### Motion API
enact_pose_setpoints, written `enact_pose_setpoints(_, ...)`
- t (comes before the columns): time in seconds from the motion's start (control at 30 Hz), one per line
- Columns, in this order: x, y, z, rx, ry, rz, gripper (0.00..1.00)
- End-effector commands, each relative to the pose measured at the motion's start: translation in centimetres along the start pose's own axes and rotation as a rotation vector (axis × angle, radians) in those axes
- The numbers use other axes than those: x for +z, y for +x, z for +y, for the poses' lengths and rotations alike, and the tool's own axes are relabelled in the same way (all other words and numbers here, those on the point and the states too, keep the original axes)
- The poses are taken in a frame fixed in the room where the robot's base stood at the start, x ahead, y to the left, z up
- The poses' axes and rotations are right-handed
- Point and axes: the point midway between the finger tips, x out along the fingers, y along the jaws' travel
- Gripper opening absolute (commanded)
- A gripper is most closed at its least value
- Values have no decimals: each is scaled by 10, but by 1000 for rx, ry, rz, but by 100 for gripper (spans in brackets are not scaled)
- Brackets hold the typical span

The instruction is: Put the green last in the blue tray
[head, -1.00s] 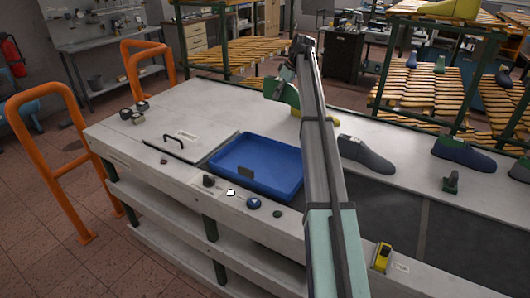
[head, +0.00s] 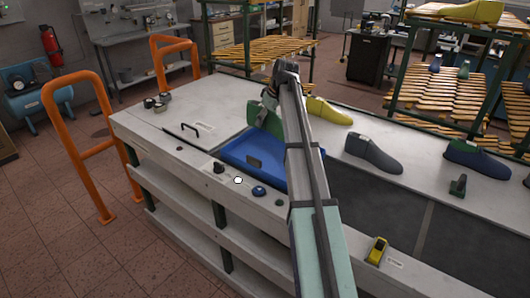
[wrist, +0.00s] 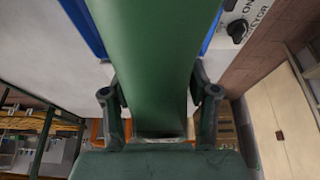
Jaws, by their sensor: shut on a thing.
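The green last (head: 267,116) is gripped by my gripper and shows at the far edge of the blue tray in the head view. In the wrist view the green last (wrist: 150,55) fills the middle, between the two fingers of my gripper (wrist: 158,100). The blue tray (head: 245,155) is set in the bench top, partly covered by my arm and the last. Its blue edges (wrist: 84,22) show on both sides of the last in the wrist view. The last's height above the tray is hard to judge, and its far end is out of the wrist view.
A yellow last (head: 328,110), a dark grey last (head: 374,154) and a blue last (head: 476,158) stand on the bench right of my arm. A lid with a black handle (head: 190,128) lies left of the tray. Knobs (head: 258,191) line the front edge.

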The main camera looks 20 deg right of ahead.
Motion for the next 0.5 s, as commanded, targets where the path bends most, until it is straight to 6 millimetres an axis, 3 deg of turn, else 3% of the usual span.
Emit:
enact_pose_setpoints(0.3,29,66,-2,-3,0,-2,0)
enact_pose_setpoints(0.5,40,96,-1,-1,0,0,0)
